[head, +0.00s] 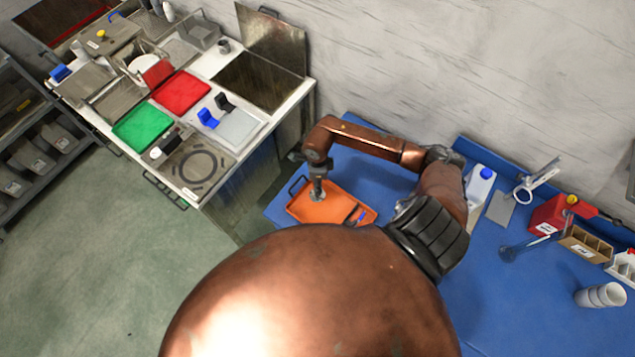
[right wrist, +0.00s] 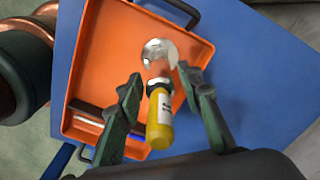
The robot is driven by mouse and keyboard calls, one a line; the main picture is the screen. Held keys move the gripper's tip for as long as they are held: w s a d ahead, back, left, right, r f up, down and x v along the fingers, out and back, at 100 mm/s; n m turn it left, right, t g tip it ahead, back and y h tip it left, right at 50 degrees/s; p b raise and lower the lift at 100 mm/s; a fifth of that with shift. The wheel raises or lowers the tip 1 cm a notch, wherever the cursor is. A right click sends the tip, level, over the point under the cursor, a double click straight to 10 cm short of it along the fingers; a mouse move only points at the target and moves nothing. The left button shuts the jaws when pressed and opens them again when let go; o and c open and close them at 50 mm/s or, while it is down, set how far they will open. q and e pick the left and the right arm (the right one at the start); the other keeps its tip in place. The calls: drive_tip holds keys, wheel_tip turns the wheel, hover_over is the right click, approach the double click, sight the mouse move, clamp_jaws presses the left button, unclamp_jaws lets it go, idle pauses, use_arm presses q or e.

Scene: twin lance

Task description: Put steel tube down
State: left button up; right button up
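My right gripper (head: 317,186) is over the orange tray (head: 335,211) on the blue bench in the head view. In the right wrist view its two dark green fingers (right wrist: 158,77) stand apart, with gaps to a piece between them. This piece has a yellow, labelled barrel (right wrist: 160,120), a copper-coloured collar and a shiny round steel end (right wrist: 159,52) over the tray floor. I cannot tell whether it is the steel tube, or whether it touches the tray. My left gripper is not in view.
The tray's narrow end compartment (head: 359,217) holds small dark, red and blue items.

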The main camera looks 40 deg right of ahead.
drive_tip(key=shift+r, duration=0.1)
drive_tip(key=shift+r, duration=0.25)
wheel_tip(320, 180, up, 12)
drive_tip(key=shift+f+b, duration=0.2)
drive_tip(key=shift+b, duration=0.45)
